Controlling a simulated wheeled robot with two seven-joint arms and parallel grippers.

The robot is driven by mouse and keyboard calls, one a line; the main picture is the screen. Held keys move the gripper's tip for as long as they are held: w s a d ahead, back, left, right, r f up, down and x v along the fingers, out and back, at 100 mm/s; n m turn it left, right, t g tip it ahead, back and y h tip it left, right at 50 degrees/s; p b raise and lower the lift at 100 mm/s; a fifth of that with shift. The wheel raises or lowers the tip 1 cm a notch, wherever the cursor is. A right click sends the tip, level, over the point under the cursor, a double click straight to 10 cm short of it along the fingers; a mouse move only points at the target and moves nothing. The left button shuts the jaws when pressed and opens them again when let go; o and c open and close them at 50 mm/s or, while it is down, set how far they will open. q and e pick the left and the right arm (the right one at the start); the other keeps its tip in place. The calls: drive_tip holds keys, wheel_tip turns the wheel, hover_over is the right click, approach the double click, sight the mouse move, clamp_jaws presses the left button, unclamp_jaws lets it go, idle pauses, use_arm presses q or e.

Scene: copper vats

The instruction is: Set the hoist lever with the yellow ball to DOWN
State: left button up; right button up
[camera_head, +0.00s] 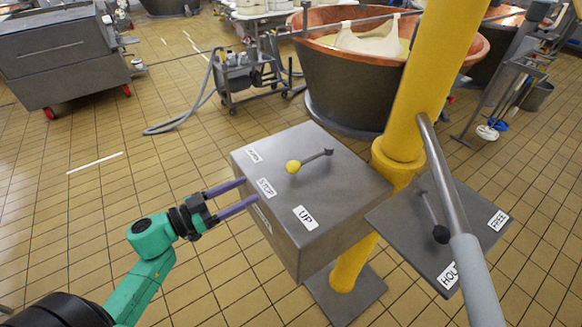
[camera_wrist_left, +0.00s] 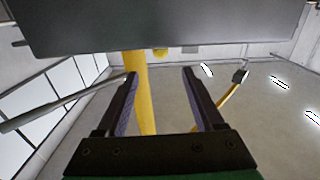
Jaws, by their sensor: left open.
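The hoist lever (camera_head: 315,159) with the yellow ball (camera_head: 292,167) stands on top of a grey box (camera_head: 330,205). In the head view its ball end points left, closest to the STOP label (camera_head: 266,187). The DOWN label (camera_head: 253,155) is behind that and the UP label (camera_head: 306,217) in front. My left gripper (camera_head: 250,191) is open and empty, its fingertips at the box's left edge near STOP, apart from the ball. In the left wrist view the box (camera_wrist_left: 165,25) fills the top beyond the open fingers (camera_wrist_left: 158,72). My right gripper is not in view.
A yellow post (camera_head: 430,70) rises behind the box, with a grey rail (camera_head: 450,190) slanting toward me. A lower grey plate (camera_head: 480,210) with a black-ball lever (camera_head: 440,234) and a FREE label stands right. A copper vat (camera_head: 350,85) is behind.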

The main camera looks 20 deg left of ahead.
sight(286, 178)
use_arm(q)
drive_tip(key=p+x, duration=0.2)
drive_tip(key=x, duration=1)
drive_tip(key=shift+w+d, duration=0.2)
drive_tip(key=shift+c, duration=0.5)
clamp_jaws()
